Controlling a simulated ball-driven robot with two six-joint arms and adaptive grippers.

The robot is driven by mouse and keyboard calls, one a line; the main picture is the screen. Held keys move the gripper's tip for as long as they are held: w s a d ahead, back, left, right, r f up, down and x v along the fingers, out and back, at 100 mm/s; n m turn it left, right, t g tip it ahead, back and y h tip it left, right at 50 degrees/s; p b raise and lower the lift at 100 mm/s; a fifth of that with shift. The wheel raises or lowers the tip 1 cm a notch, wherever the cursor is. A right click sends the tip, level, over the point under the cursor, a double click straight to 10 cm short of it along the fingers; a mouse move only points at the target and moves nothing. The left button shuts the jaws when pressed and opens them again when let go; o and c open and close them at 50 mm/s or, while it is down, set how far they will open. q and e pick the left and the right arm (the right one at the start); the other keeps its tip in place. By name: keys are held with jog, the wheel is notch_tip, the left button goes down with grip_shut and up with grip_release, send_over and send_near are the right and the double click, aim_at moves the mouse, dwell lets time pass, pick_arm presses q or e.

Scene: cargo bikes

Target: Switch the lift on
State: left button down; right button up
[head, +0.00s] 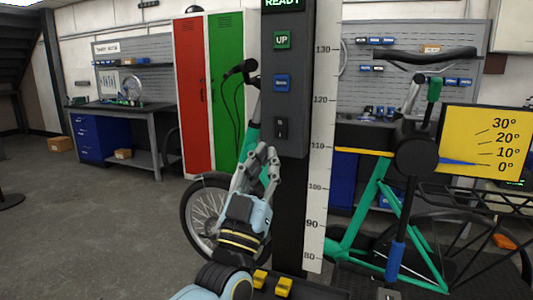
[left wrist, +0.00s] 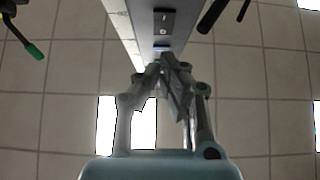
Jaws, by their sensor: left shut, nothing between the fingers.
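The lift's grey control column (head: 288,60) stands in the middle of the head view. Its display (head: 282,3) is lit with READY in green. My left gripper (head: 267,153) is shut and empty, just below and left of the switch. In the left wrist view, its fingertips (left wrist: 162,66) point towards the column, apart from the switch.
A white height scale (head: 321,150) runs along the column's right side. A green bike (head: 375,205) stands behind, with a yellow angle dial (head: 487,142) at the right. Red (head: 192,95) and green (head: 226,85) lockers stand behind at the left.

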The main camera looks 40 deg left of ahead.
pick_arm(q)
jog(key=s+d+f+b, duration=0.1)
jog(key=s+f+b, duration=0.1)
jog(key=s+f, duration=0.2)
notch_tip(320, 180, down, 3)
jog(key=shift+s+r, duration=0.1)
jog(key=shift+s, duration=0.05)
pick_arm(e)
jog(key=shift+w+f, duration=0.25)
jog(key=shift+f, duration=0.4)
jog(key=shift+w+f, duration=0.25)
jog(key=shift+f, duration=0.35)
